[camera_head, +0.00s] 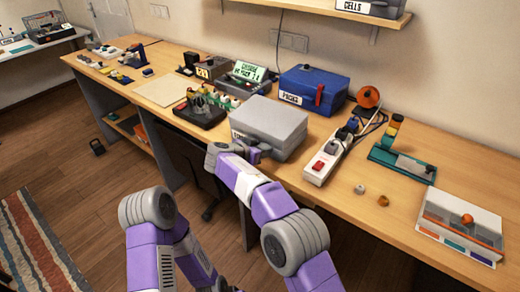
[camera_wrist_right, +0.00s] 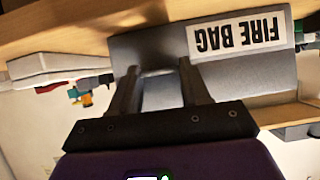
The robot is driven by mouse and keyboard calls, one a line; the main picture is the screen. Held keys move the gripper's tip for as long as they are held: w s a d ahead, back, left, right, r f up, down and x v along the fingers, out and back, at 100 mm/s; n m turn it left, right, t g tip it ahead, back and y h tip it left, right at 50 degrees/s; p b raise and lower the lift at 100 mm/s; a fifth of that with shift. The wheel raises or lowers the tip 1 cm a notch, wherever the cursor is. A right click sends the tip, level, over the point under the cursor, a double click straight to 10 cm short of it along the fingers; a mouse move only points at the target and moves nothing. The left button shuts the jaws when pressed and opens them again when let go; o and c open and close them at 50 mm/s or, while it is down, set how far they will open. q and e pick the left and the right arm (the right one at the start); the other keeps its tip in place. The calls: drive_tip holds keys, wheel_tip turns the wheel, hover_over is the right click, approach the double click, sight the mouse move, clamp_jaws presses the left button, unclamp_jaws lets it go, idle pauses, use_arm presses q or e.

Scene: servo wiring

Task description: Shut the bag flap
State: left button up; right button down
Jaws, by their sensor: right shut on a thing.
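The grey fire bag (camera_head: 268,122) sits near the table's front edge. Its flap looks lowered onto the top, but I cannot tell whether it is fully shut. My right gripper (camera_head: 255,153) is at the bag's front side. In the right wrist view, the fingers (camera_wrist_right: 160,85) are shut on a grey part of the bag (camera_wrist_right: 235,75), beside its upside-down "FIRE BAG" label (camera_wrist_right: 238,35). I cannot tell whether that part is the flap edge or a handle. My left arm shows at the lower left, but its gripper is not in view.
A white power strip (camera_head: 322,167) lies right of the bag, and a blue case (camera_head: 312,88) stands behind it. A dark device (camera_head: 200,112) is to the left. A partitioned tray (camera_head: 460,225) is at the far right.

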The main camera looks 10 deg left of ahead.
drive_tip(key=c, duration=0.9)
unclamp_jaws()
drive_tip(key=shift+w+d+f, duration=0.1)
drive_tip(key=shift+d+f, duration=0.1)
drive_tip(key=shift+f, duration=0.75)
drive_tip(key=shift+o, duration=1.3)
drive_tip(key=shift+w+f, duration=0.15)
drive_tip(key=shift+w, duration=0.15)
drive_tip(key=shift+o, duration=0.6)
drive_tip(key=shift+s+a+r, duration=0.1)
drive_tip(key=shift+s+r, duration=0.05)
drive_tip(key=shift+r, duration=0.2)
drive_tip(key=shift+s+a+r, duration=0.15)
drive_tip(key=shift+a, duration=0.05)
drive_tip(key=p+v, duration=0.1)
drive_tip(key=v, duration=0.6)
